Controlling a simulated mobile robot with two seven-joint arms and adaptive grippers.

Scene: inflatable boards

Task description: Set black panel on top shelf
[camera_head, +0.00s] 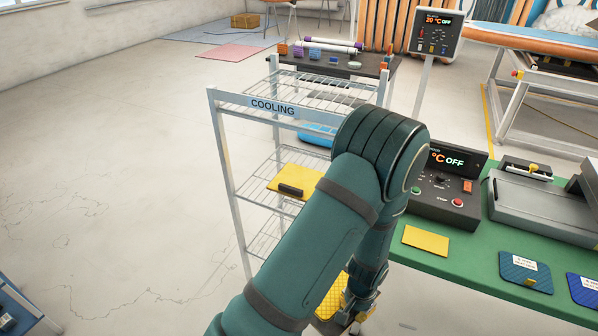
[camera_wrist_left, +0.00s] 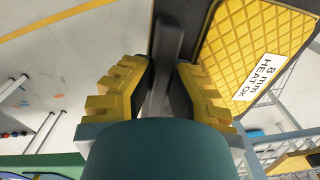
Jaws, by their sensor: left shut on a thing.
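The cooling rack (camera_head: 226,150) stands left of the green bench, with wire shelves; its top shelf (camera_head: 325,88) sits behind the COOLING sign and looks bare where visible. My left arm reaches across the rack's right side, and my left gripper (camera_head: 358,308) hangs low at its lower right. In the left wrist view, the left gripper (camera_wrist_left: 165,85) is shut on a dark upright handle (camera_wrist_left: 168,40), with part of the black panel (camera_wrist_left: 203,15) behind it. My arm hides most of the panel in the head view. My right gripper is out of view.
A yellow panel with a black handle (camera_head: 285,180) lies on the middle shelf. A yellow quilted panel (camera_wrist_left: 255,50) labelled 8 mm HEAT OK is beside the held handle. The green bench (camera_head: 450,258) holds a control box (camera_head: 445,195) and patches. Open floor lies left.

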